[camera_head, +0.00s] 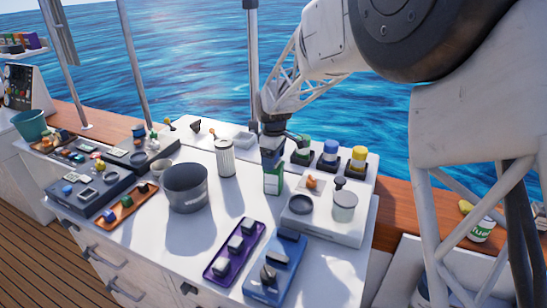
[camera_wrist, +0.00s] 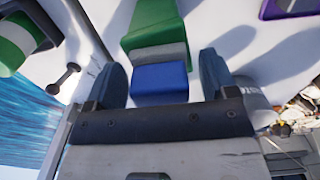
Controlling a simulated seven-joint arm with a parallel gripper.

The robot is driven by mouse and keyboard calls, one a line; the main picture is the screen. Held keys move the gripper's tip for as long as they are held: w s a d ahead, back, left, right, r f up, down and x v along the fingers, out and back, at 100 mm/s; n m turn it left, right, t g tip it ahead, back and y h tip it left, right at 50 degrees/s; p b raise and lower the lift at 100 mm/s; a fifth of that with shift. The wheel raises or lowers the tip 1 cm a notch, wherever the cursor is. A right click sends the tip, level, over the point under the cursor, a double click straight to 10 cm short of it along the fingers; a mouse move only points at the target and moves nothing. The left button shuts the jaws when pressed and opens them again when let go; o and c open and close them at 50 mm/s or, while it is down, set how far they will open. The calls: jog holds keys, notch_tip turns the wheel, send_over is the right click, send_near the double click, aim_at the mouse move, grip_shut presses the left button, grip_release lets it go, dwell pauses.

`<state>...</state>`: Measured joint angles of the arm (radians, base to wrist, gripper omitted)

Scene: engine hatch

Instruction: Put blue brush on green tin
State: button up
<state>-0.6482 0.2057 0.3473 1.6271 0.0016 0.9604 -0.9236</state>
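My gripper (camera_head: 271,147) points down over the white counter, directly above a green tin (camera_head: 273,183) with white on it. In the wrist view my two fingers stand either side of a blue block (camera_wrist: 160,80), which I take to be the blue brush. A small gap shows at the right finger, so the fingers look open around it. Beyond the blue block are a pale band and a green block (camera_wrist: 152,18), likely the tin. The blue part lines up with the green one. Whether they touch cannot be told.
Green (camera_head: 303,148), blue (camera_head: 330,153) and yellow-capped (camera_head: 357,158) jars stand close behind on the right. A dark pot (camera_head: 186,190) and a ribbed white can (camera_head: 225,160) are left. Purple (camera_head: 234,252) and blue (camera_head: 275,272) trays lie in front. A raised panel (camera_head: 325,220) is right.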

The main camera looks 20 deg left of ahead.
jog(key=shift+r, duration=0.2)
notch_tip(320, 180, up, 12)
dwell(0.9)
dwell(0.6)
